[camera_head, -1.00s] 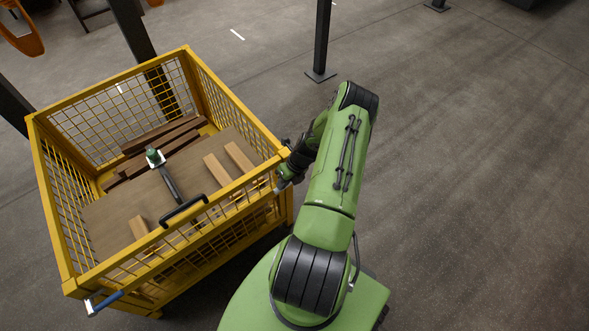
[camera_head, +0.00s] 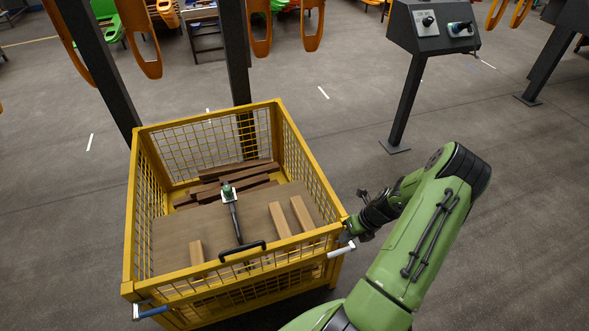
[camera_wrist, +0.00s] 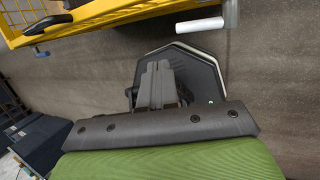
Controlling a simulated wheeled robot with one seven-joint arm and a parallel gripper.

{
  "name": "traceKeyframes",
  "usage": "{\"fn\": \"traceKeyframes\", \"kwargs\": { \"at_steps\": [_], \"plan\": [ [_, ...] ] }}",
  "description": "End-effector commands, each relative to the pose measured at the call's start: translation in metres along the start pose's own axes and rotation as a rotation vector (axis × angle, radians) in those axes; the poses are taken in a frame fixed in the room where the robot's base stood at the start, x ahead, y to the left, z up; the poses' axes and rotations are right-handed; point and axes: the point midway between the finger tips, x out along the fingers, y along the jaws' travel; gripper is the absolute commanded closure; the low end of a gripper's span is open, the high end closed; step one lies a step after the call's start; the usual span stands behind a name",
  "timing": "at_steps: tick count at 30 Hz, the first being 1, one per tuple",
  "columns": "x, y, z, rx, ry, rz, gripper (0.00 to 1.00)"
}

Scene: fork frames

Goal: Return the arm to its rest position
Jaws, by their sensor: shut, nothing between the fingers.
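My green arm reaches up from the bottom of the head view and bends down to the left at its elbow. My gripper (camera_head: 350,237) is at the right front corner of the yellow mesh crate (camera_head: 131,232), close to a white handle; whether they touch cannot be told in the head view. In the wrist view my gripper (camera_wrist: 158,68) is shut with its fingers together and nothing between them. The crate's yellow edge (camera_wrist: 120,12) and the white handle (camera_wrist: 200,26) lie beyond the fingers, apart from them in the picture.
The crate holds a brown board (camera_head: 175,233), several wooden pieces and a tool with a black shaft (camera_head: 236,222). A blue handle (camera_head: 152,312) is at its left front corner. A dark post with a control box (camera_head: 432,28) stands behind my arm.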

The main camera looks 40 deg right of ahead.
Motion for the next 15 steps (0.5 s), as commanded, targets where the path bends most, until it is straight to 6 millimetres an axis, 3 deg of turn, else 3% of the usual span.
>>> {"fn": "traceKeyframes", "kwargs": {
  "at_steps": [5, 8, 11, 15],
  "plan": [
    [0.0, 0.0, 0.0, -0.004, 0.0, -0.001, 1.0],
    [-0.015, 0.011, 0.01, -0.125, 0.021, -0.024, 1.0],
    [-0.055, 0.048, 0.033, -0.468, 0.082, -0.081, 1.0],
    [-0.121, 0.124, 0.055, -1.074, 0.197, -0.157, 1.0]
  ]
}}
